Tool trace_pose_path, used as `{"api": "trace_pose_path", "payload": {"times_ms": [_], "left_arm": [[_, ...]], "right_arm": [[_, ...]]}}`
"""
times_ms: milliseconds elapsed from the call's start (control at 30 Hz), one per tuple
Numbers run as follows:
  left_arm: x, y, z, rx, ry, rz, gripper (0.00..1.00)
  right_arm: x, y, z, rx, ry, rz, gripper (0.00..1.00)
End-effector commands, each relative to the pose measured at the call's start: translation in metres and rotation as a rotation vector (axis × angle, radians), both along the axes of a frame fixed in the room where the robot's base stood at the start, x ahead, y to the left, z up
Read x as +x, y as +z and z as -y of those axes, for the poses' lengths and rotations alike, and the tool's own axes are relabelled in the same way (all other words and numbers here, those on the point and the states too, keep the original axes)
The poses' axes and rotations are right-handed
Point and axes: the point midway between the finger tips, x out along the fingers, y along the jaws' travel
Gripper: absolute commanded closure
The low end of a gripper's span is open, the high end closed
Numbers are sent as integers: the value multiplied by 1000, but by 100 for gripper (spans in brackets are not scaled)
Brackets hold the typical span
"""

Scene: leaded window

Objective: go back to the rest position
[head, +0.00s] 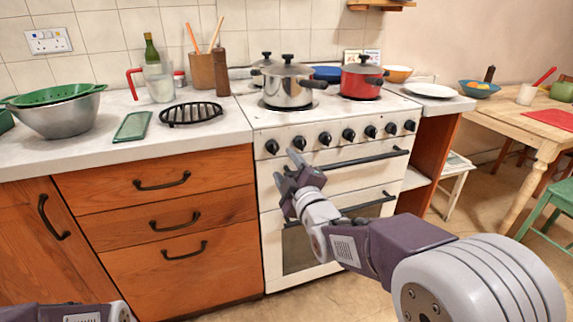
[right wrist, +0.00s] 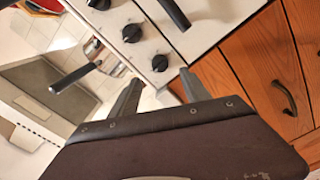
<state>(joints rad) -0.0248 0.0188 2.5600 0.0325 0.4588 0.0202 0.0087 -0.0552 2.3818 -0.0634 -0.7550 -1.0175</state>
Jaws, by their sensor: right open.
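My right gripper (head: 285,180) is in front of the white stove (head: 340,165), near the left end of its knob row, with its jaws open and empty. In the right wrist view its two fingers (right wrist: 160,90) stand apart, with stove knobs and the stove front beyond them. Whether the fingertips touch the stove front I cannot tell. My left arm shows only as a small part at the bottom left of the head view; its gripper is out of view.
A steel pot (head: 288,88) and a red pot (head: 361,80) stand on the stove. A wooden table (head: 500,115) stands right. Floor shows between stove and table.

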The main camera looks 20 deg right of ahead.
Motion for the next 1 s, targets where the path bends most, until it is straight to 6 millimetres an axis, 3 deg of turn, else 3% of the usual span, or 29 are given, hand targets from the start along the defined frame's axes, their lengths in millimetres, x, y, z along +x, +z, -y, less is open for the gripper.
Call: {"api": "trace_pose_path", "payload": {"times_ms": [367,467,533,600,700,833,1000], "left_arm": [[0,0,0,0,0,0,64],[0,0,0,0,0,0,64],[0,0,0,0,0,0,64],[0,0,0,0,0,0,64],[0,1,0,0,0,0,64],[0,1,0,0,0,0,64],[0,1,0,0,0,0,64]], "right_arm": [[-3,-5,-3,1,6,-11,45],[-7,-45,-5,18,6,-127,45],[-19,-97,-5,105,-17,-313,45],[-43,-152,-4,232,-73,-529,45],[-87,-211,-2,403,-188,-790,45],[-148,-259,-2,588,-381,-1058,45],[-231,-289,-3,805,-721,-1323,45]]}}
